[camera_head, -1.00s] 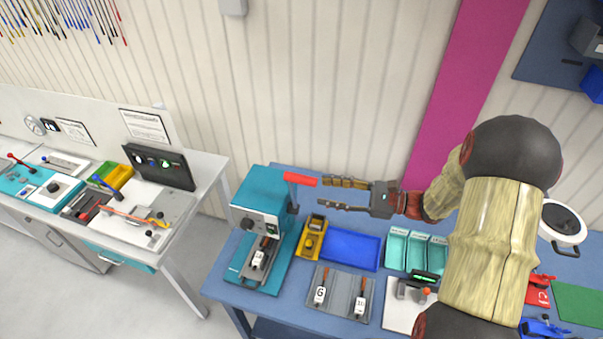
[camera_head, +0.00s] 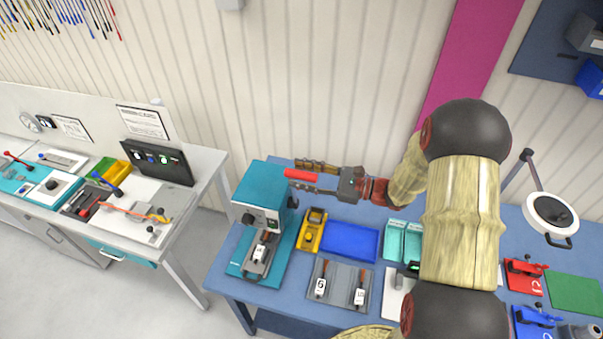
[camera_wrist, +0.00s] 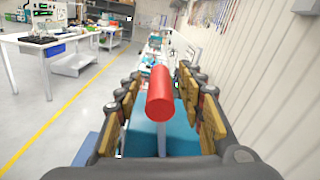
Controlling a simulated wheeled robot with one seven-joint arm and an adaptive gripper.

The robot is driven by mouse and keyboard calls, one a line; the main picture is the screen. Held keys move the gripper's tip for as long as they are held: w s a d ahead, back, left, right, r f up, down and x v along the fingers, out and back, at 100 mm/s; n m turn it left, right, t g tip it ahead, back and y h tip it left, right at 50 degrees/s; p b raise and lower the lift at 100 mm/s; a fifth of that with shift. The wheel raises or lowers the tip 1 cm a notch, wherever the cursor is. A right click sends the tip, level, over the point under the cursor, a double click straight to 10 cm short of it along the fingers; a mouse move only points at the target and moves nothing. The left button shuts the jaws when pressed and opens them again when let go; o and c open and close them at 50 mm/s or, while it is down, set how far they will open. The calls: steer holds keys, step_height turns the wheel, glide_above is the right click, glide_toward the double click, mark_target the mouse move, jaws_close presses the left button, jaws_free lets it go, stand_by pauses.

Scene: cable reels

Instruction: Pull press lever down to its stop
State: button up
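The teal press (camera_head: 263,205) stands at the left end of the blue bench. Its lever ends in a red handle (camera_head: 301,175) at the upper right of the press. In the wrist view the red handle (camera_wrist: 160,94) lies between my two fingers, with a gap visible on both sides. My gripper (camera_head: 311,176) is open around the handle; in the head view one finger is behind it and the other is partly hidden by it. A white-labelled part (camera_head: 260,251) sits in the press below the head.
A yellow device (camera_head: 312,232), a blue tray (camera_head: 350,243) and a grey holder with two labelled parts (camera_head: 340,284) lie right of the press. Teal bins (camera_head: 395,240) stand farther right. The ribbed wall (camera_head: 300,90) is behind the bench.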

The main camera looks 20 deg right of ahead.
steer(key=c, duration=0.3)
jaws_close()
stand_by(0.7)
